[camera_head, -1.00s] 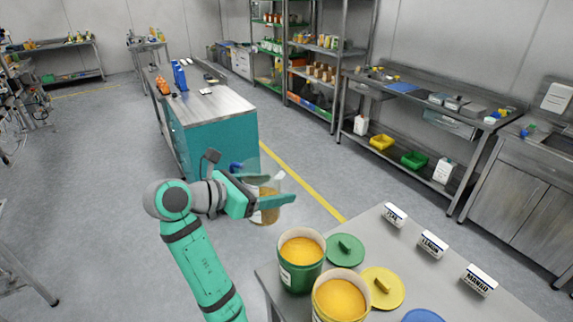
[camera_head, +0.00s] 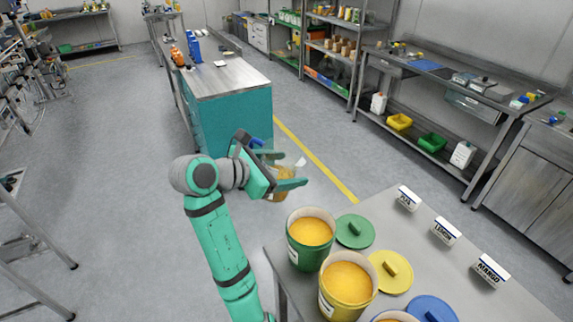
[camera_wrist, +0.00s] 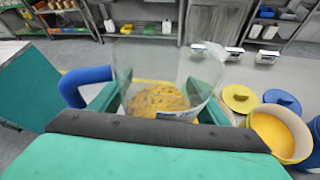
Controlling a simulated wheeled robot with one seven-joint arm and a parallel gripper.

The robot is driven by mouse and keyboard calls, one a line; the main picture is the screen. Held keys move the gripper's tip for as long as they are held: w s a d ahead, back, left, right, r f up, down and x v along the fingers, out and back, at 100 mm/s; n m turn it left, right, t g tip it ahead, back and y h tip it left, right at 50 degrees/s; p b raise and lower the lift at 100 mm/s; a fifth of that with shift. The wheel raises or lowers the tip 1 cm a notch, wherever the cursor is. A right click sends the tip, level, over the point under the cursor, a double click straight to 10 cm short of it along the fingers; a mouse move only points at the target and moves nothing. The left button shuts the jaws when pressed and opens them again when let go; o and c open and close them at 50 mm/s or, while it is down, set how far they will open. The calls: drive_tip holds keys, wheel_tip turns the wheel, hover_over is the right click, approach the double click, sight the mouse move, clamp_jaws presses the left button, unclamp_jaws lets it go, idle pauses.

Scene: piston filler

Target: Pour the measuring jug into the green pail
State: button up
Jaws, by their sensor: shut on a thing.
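My gripper (camera_head: 283,177) is shut on the clear measuring jug (camera_wrist: 185,65), which holds an orange-yellow content and has a blue handle (camera_wrist: 86,86). The jug also shows between the green fingers in the head view (camera_head: 283,190), partly hidden by them. The green pail (camera_head: 308,250) stands open at the table's near left corner, filled with orange-yellow content up near its rim. My gripper and the jug are above and behind the pail, off the table's left edge, apart from it. I cannot tell the jug's exact tilt.
A yellow pail (camera_head: 345,300) stands beside the green one. Green (camera_head: 355,232), yellow (camera_head: 391,272) and blue (camera_head: 430,309) lids lie on the grey table (camera_head: 415,240). Small name signs (camera_head: 446,232) stand along its back. Open floor lies left of the table.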

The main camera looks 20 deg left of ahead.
drive_tip(key=shift+f+m+y, duration=0.8)
drive_tip(key=shift+f, duration=0.75)
drive_tip(key=shift+d+f+m+y, duration=0.15)
drive_tip(key=shift+f+m+y, duration=0.5)
drive_tip(key=shift+f, duration=0.1)
drive_tip(key=shift+d+f+m+y, duration=0.1)
drive_tip(key=shift+f+m+y, duration=0.45)
drive_tip(key=shift+f+y, duration=0.15)
drive_tip(key=m+t+y, duration=0.1)
drive_tip(key=m+y, duration=0.1)
drive_tip(key=d+m+t+y, duration=0.1)
drive_tip(key=m+y, duration=0.1)
drive_tip(key=d+m+y, duration=0.1)
drive_tip(key=m+y, duration=0.1)
drive_tip(key=m, duration=0.1)
drive_tip(key=shift+s+d+r+t, duration=0.25)
drive_tip(key=shift+s+r+t, duration=0.05)
drive_tip(key=shift+t, duration=0.1)
drive_tip(key=shift+d, duration=0.15)
idle(0.5)
drive_tip(key=shift+r, duration=0.1)
